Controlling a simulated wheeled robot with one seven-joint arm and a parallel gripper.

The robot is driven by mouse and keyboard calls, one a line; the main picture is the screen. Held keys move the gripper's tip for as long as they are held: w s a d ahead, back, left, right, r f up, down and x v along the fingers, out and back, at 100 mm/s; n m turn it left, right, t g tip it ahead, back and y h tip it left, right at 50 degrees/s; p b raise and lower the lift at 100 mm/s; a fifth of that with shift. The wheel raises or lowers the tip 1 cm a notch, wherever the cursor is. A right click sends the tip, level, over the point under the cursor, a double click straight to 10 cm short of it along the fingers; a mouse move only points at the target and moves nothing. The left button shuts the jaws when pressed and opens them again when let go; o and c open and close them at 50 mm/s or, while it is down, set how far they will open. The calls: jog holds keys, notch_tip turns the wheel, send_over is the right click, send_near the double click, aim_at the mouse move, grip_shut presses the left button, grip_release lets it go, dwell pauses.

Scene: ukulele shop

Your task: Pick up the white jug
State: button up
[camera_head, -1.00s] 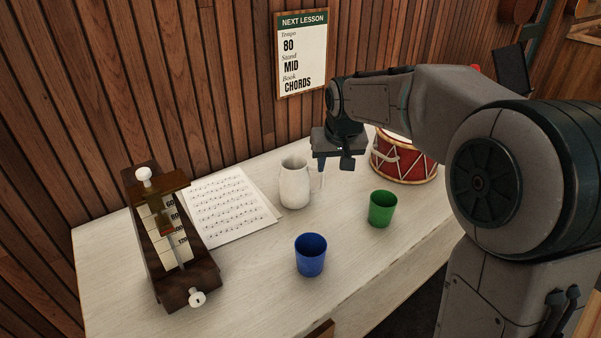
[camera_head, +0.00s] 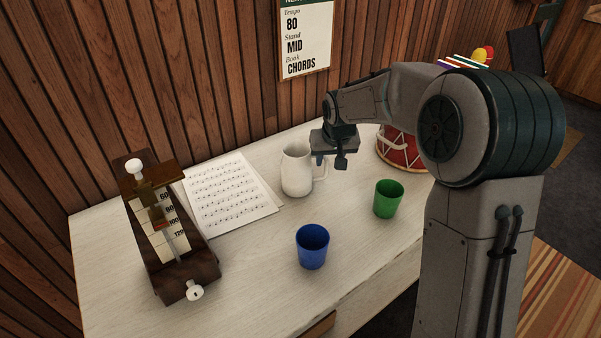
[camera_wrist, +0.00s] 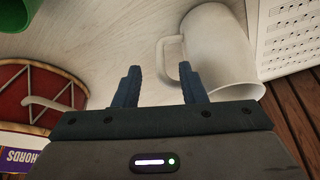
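The white jug (camera_head: 297,170) stands upright on the pale table, with its handle on the right, towards my gripper. My gripper (camera_head: 331,164) is just right of the jug, at about the height of its upper part. In the wrist view the jug (camera_wrist: 222,50) is at upper right, its handle (camera_wrist: 172,62) reaching in front of the fingers. My gripper (camera_wrist: 160,72) is open there, with a clear gap between the two fingers. The right finger overlaps the jug's side in the picture; whether it touches cannot be told.
A green cup (camera_head: 388,199) and a blue cup (camera_head: 312,247) stand in front on the table (camera_head: 255,285). A red drum (camera_head: 402,150) is right behind my gripper. Sheet music (camera_head: 228,193) and a wooden metronome (camera_head: 165,235) are at left. The wood wall is close behind.

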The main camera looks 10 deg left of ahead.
aim_at(327, 163)
jog(key=x, duration=0.4)
jog(key=shift+w, duration=0.1)
grip_shut()
jog(key=shift+r, duration=0.15)
jog(key=shift+a+r, duration=0.1)
jog(key=shift+r, duration=0.05)
jog(key=shift+r, duration=1.15)
jog(key=s+d+r, duration=0.3)
jog(key=d+r, duration=0.5)
jog(key=d, duration=0.3)
jog(key=shift+s+d+r, duration=0.15)
dwell(0.9)
